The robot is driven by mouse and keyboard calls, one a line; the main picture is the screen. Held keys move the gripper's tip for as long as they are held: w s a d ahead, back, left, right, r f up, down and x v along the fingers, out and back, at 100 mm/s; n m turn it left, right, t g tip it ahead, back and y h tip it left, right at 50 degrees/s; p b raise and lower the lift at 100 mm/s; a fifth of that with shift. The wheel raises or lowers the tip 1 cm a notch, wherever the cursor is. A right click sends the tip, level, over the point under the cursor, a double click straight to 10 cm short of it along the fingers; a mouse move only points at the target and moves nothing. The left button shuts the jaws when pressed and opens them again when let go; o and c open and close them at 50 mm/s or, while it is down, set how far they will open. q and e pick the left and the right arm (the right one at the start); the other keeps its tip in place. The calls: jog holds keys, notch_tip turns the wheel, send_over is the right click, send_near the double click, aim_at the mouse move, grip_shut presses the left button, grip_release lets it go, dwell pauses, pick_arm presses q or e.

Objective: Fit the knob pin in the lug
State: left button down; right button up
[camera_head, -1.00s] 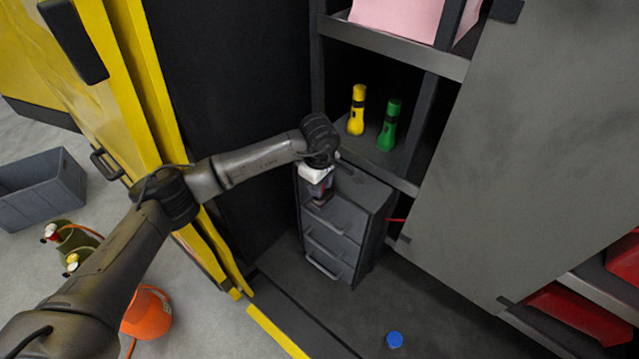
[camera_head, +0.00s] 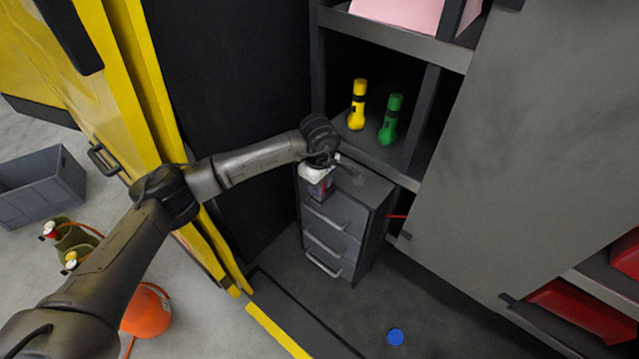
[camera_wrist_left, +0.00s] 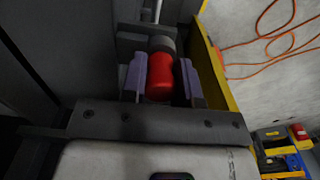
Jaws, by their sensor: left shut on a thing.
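My left gripper (camera_head: 320,190) is at the upper front of a grey drawer cabinet, and its fingers are small and dark in the head view. In the left wrist view my left gripper (camera_wrist_left: 164,82) has its two purple-grey fingers on either side of a red cylindrical knob (camera_wrist_left: 160,76), and it is shut on it. A grey round part (camera_wrist_left: 161,44) is at the knob's far end; whether it belongs to the knob or to something behind cannot be told. I cannot make out the pin or the lug. My right gripper is not in view.
The drawer cabinet (camera_head: 368,195) stands below a shelf with a yellow torch (camera_head: 357,105) and a green torch (camera_head: 391,120). A yellow door (camera_head: 150,90) is at the left. A blue disc (camera_head: 395,337) lies on the dark floor, which is otherwise clear there.

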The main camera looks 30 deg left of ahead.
pick_arm(q)
jog(key=shift+f, duration=0.2)
jog(key=c, duration=0.8)
grip_release()
jog(key=shift+r, duration=0.15)
